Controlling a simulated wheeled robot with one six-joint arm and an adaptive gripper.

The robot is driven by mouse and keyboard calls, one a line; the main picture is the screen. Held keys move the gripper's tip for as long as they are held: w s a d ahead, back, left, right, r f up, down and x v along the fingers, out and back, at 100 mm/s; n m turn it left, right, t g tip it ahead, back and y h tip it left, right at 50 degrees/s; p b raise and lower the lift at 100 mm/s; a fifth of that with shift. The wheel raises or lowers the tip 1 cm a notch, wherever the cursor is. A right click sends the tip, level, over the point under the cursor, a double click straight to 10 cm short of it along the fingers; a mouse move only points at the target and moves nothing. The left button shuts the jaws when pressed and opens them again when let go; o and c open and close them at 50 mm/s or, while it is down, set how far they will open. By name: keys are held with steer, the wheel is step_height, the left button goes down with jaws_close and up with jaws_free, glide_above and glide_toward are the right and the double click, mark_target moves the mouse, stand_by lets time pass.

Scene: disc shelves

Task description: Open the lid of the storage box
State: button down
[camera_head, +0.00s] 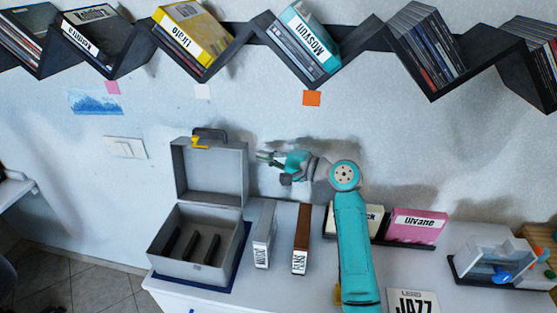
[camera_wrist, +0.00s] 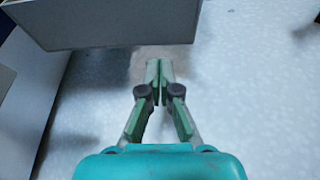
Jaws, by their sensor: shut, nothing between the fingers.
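The storage box (camera_head: 190,268) is grey and sits on the white cabinet top at the left. Its lid (camera_head: 212,172) stands upright at the back, so the box is open and its inside with dark dividers shows. The lid has a dark handle and a yellow latch (camera_head: 200,142) at its top edge. My gripper (camera_head: 266,157) is just right of the lid, apart from it and pointing left. In the wrist view my gripper (camera_wrist: 159,72) is shut and empty, with a grey panel, likely part of the lid (camera_wrist: 110,22), at the upper left.
Right of the box stand a grey case labelled MUSICA (camera_head: 264,235) and a brown FILMS case (camera_head: 302,240). A pink Ulvane box (camera_head: 417,226) and a clear container (camera_head: 495,255) are farther right. Zigzag disc shelves (camera_head: 250,35) run along the wall above.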

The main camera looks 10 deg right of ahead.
steer(key=x, duration=0.3)
steer(key=shift+a, duration=0.1)
steer(key=shift+s+a+r+n, duration=0.2)
steer(key=shift+s+r+n, duration=0.3)
steer(key=shift+s, duration=0.15)
